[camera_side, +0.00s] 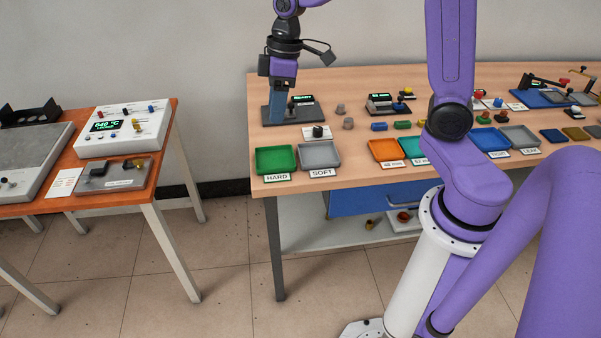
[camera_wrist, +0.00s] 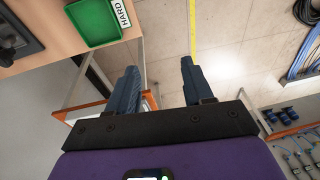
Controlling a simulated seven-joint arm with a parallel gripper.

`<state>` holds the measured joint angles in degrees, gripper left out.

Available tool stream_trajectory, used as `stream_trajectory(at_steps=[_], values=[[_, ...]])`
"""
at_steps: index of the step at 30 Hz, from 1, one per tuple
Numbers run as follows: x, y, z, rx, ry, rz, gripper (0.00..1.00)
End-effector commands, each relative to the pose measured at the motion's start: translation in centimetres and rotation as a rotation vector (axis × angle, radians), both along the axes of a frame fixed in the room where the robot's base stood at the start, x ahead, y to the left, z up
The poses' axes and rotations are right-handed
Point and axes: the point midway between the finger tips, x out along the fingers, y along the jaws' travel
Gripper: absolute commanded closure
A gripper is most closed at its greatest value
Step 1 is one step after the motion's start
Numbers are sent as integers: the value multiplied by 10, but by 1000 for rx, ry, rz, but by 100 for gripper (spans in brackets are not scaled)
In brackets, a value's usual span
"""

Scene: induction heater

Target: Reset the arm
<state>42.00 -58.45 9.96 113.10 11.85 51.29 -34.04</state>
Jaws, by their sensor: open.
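My gripper (camera_side: 278,112) hangs at the left end of the long wooden table in the side view, in front of a dark device (camera_side: 307,113) with a small green display. In the wrist view its two blue-grey fingers (camera_wrist: 158,65) stand wide apart, with nothing between them. Bare floor shows beyond the fingertips. I cannot tell how far the fingertips are from the device or the tabletop.
A green HARD tray (camera_side: 276,171) and a grey SOFT tray (camera_side: 320,167) stand at the table's front left; the green one also shows in the wrist view (camera_wrist: 97,22). Several small parts, devices and trays lie further right. An orange table (camera_side: 150,184) with a heater unit (camera_side: 122,127) stands left, across a floor gap.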

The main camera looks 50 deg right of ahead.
Motion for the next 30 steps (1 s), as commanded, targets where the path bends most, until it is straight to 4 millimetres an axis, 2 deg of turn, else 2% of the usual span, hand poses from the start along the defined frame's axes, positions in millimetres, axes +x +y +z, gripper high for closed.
stream_trajectory(at_steps=[1,3,9,15,18,24,30], values=[[-20,11,2,-9,7,31,49],[-45,23,3,-24,14,63,49],[-119,42,3,-72,30,155,49],[-188,39,-2,-118,28,245,49],[-215,32,-5,-138,23,282,49],[-245,20,-11,-163,12,327,49],[-251,16,-12,-169,9,336,49]])
